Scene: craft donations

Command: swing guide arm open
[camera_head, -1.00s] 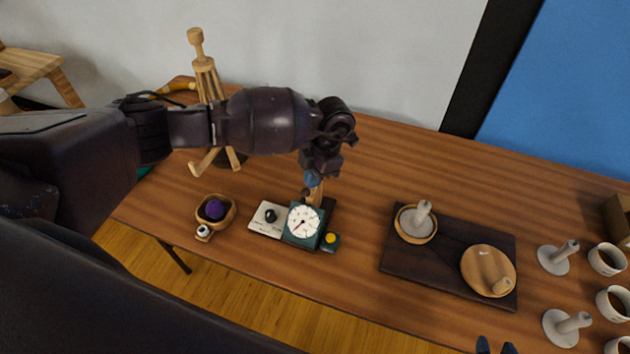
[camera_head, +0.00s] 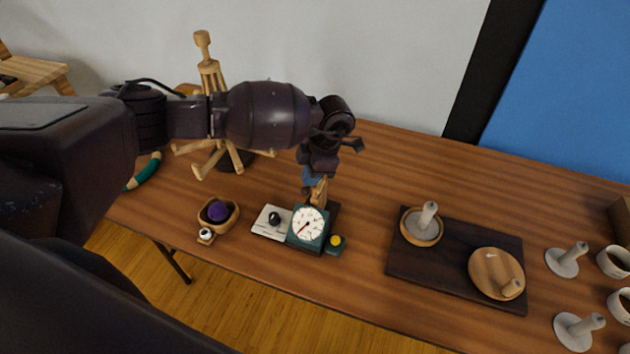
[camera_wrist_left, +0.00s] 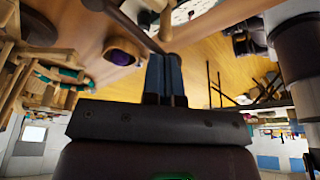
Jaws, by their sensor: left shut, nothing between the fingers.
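The winding device with a round white dial (camera_head: 308,224) on a dark green box stands near the table's front edge. A wooden upright piece (camera_head: 320,191) rises just behind the dial. My left gripper (camera_head: 307,188) points down behind the dial, beside this wooden piece, and is shut and empty. In the left wrist view its closed fingers (camera_wrist_left: 165,70) show in the middle. A slim grey rod (camera_wrist_left: 137,25) there, perhaps the guide arm, runs down to the fingertips; I cannot tell whether it touches them. My right gripper is not in view.
A bowl with a purple ball (camera_head: 218,211) is left of the device, a wooden yarn stand (camera_head: 212,80) behind it. A dark tray (camera_head: 455,262) with wooden dishes lies right. White cups (camera_head: 612,262) stand far right. The table between device and tray is clear.

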